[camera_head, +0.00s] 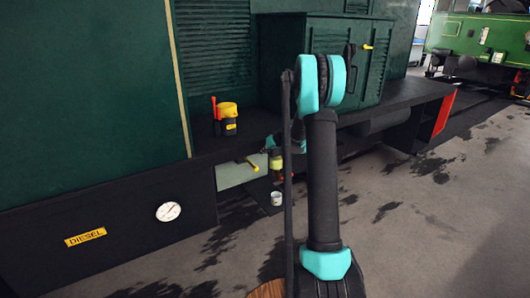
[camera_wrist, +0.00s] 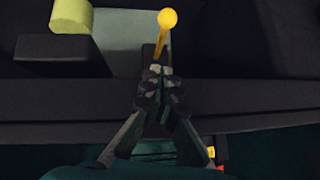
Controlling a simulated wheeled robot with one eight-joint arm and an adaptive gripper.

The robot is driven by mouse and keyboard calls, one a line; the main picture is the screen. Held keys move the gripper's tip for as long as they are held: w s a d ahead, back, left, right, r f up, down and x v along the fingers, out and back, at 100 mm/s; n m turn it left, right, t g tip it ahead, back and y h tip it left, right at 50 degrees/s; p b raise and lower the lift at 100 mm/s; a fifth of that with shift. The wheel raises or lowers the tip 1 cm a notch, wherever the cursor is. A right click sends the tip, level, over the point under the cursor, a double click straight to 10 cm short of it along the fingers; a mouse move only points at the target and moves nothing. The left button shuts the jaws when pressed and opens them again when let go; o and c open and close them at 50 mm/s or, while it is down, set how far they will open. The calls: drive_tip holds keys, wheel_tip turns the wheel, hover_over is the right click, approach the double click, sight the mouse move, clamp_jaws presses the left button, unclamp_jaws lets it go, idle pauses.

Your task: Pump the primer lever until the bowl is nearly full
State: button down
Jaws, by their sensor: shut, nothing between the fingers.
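A yellow lever (camera_wrist: 163,40) with a round knob shows in the wrist view. It is probably the primer lever, and also shows below the ledge in the head view (camera_head: 249,163). My gripper (camera_wrist: 160,70) is shut and empty, its fingertips close to the lever's lower part; I cannot tell whether they touch. A yellow-green cylinder, probably the bowl (camera_wrist: 72,15), lies at the upper left of the wrist view. In the head view it shows behind my arm (camera_head: 277,163), partly hidden. Its fill level is too small to tell.
A dark ledge (camera_head: 85,190) runs along the green tram side. A yellow-topped black unit with a red handle (camera_head: 228,115) stands on it. A dark green cabinet (camera_head: 280,60) stands to the right. A small white cup (camera_head: 277,198) is below the bowl. The floor to the right is open.

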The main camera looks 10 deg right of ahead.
sight(250, 163)
drive_tip(key=x, duration=0.5)
drive_tip(key=shift+w+a+f, duration=0.1)
drive_tip(key=f, duration=0.3)
drive_tip(key=shift+a, duration=0.25)
drive_tip(key=shift+a+f, duration=0.1)
drive_tip(key=shift+f, duration=0.4)
drive_tip(key=shift+s+f+t+y, duration=0.15)
drive_tip(key=shift+f+t, duration=0.25)
drive_tip(key=shift+f, duration=0.15)
drive_tip(key=shift+s+f+t+y, duration=0.15)
drive_tip(key=shift+s+f+t, duration=0.05)
drive_tip(key=shift+f+t, duration=0.25)
drive_tip(key=shift+g, duration=0.25)
drive_tip(key=shift+f, duration=2.6)
